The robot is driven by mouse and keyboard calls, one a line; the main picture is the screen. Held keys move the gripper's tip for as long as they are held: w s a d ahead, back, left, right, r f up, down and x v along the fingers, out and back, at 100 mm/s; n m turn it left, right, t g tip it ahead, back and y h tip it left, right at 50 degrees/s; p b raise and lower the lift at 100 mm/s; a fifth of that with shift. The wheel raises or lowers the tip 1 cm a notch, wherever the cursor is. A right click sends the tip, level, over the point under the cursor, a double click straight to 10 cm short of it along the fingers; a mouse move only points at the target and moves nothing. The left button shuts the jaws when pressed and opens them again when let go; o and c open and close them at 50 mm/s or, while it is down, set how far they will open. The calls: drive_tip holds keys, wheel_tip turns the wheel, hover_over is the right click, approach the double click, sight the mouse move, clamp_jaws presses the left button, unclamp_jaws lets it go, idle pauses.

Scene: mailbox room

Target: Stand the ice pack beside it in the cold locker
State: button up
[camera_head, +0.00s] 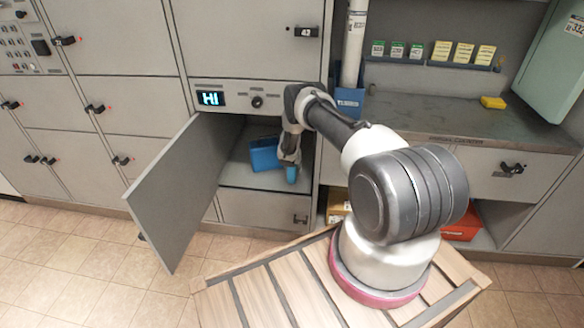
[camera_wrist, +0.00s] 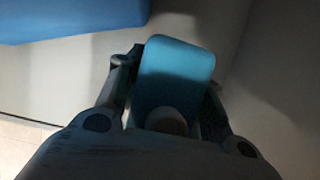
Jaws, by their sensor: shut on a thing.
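The cold locker (camera_head: 234,171) stands open below a small panel with a lit display. A blue box-like thing (camera_head: 263,156) sits inside it, left of my gripper; its edge also shows at the upper left of the wrist view (camera_wrist: 70,18). My gripper (camera_head: 290,160) reaches into the locker opening. It is shut on the light-blue ice pack (camera_wrist: 178,62), which also shows below the fingers in the head view (camera_head: 291,175). The pack and the blue thing are apart in the wrist view. I cannot tell whether the pack touches the locker floor.
The locker door (camera_head: 185,190) is swung wide open to the left of the opening. A counter (camera_head: 450,115) with a yellow thing (camera_head: 493,102) on it is at the right. Several closed lockers fill the left. An orange-red box (camera_head: 461,225) lies under the counter.

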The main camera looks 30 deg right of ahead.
drive_tip(key=o, duration=1.3)
drive_tip(key=shift+c, duration=0.2)
drive_tip(key=shift+v, duration=0.85)
drive_tip(key=v, duration=0.5)
drive_tip(key=shift+r, duration=0.3)
drive_tip(key=shift+s+a+r, duration=0.1)
drive_tip(key=shift+r, duration=0.05)
